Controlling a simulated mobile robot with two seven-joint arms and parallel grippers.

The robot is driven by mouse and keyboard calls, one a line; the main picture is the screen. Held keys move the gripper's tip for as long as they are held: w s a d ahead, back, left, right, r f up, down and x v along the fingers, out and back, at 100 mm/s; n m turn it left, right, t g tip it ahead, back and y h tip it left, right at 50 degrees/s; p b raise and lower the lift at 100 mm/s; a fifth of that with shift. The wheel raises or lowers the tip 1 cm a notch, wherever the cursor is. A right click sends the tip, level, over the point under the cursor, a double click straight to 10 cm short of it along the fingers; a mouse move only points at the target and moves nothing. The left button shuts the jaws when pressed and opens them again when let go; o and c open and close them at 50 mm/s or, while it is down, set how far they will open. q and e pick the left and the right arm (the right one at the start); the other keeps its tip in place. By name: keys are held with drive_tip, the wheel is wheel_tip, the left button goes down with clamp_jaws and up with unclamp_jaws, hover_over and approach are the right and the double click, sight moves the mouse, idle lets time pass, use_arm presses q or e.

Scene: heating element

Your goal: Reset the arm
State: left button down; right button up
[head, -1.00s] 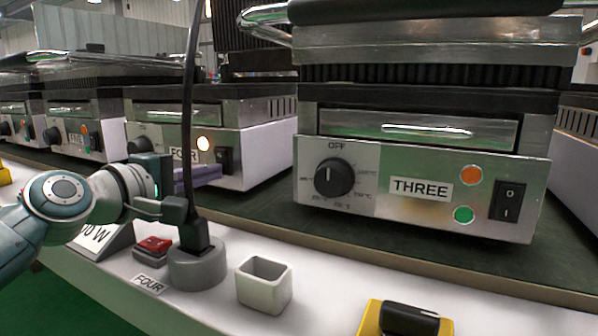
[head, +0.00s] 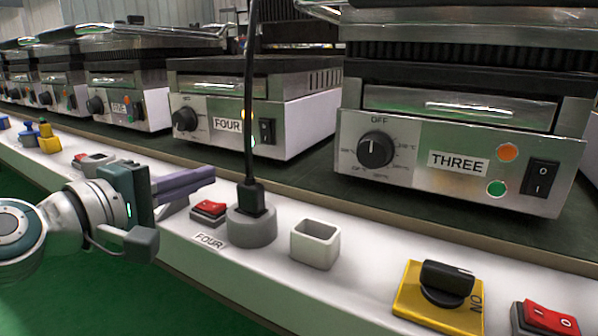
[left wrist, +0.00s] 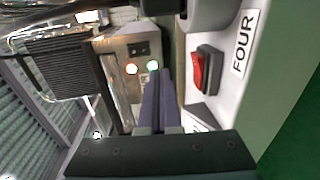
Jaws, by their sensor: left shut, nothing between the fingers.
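My left gripper (head: 196,184) is at the left in the head view, with its purple fingers shut and empty. It points right, just over the front edge of the white ledge, left of the red switch (head: 208,207) and the "FOUR" label (head: 208,242). In the left wrist view the fingers (left wrist: 158,98) lie together, beside the red switch (left wrist: 197,73). Grill FOUR (head: 225,125) and grill THREE (head: 460,160) stand behind the ledge. The knob on THREE (head: 376,149) is below its OFF mark. My right gripper is not in view.
A black plug (head: 251,198) with an upright cable sits in a grey round socket (head: 252,230). Right of it are a white square cup (head: 316,243), a yellow-based black rotary switch (head: 443,288) and another red switch (head: 549,319). Green floor lies in front of the ledge.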

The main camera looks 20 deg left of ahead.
use_arm(q)
drive_tip(key=shift+s+a+f, duration=0.15)
drive_tip(key=shift+s, duration=0.7)
drive_tip(key=shift+w, duration=0.15)
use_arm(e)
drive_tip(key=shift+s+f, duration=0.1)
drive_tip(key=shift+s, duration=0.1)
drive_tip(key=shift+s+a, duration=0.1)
use_arm(q)
drive_tip(key=s+d+r+m+g+h+p, duration=0.1)
drive_tip(key=s+d+r+m+g+p, duration=0.3)
drive_tip(key=r+p, duration=0.65)
drive_tip(key=s+d+r+m+g+p, duration=0.3)
drive_tip(key=s+d+r+m+p, duration=0.35)
drive_tip(key=p, duration=0.75)
drive_tip(key=s+d+r+m+g+h+p, duration=0.1)
drive_tip(key=s+d+r+m+g+p, duration=0.35)
drive_tip(key=r+p, duration=0.6)
drive_tip(key=s+a+r+m+g+y+p, duration=0.1)
drive_tip(key=s+r+m+y+p, duration=0.1)
drive_tip(key=s+r+p, duration=0.4)
drive_tip(key=s+a+r+m+g+y+p, duration=0.1)
drive_tip(key=s+r+m+p, duration=0.15)
drive_tip(key=r+p, duration=0.7)
wheel_tip(320, 180, up, 33)
drive_tip(key=p, duration=3.6)
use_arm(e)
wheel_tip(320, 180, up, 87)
